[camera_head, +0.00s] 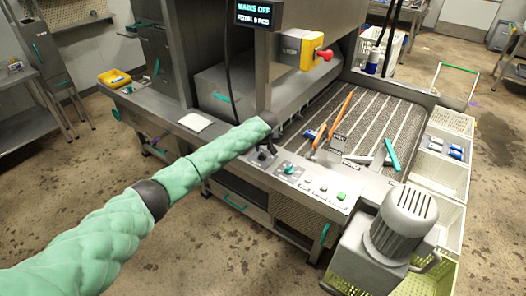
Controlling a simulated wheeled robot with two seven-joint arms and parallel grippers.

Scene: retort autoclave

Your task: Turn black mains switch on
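My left arm, in a green quilted sleeve, reaches in from the left to the control panel (315,179) on the front edge of the machine. My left gripper (264,153) is small and dark, pointing down at the panel's left end. It is at or just above a black part there, which I take to be the black mains switch; the two blend together and contact cannot be told. Whether the fingers are open or shut cannot be told. The display (259,13) above reads "MAINS OFF". My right gripper is not in view.
A teal knob (290,169) and several buttons, one green (341,196), lie right of the gripper. A grey motor housing (403,222) stands at the lower right. A yellow box with a red emergency button (324,55) is above. Loose tools lie on the slatted bed (375,115).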

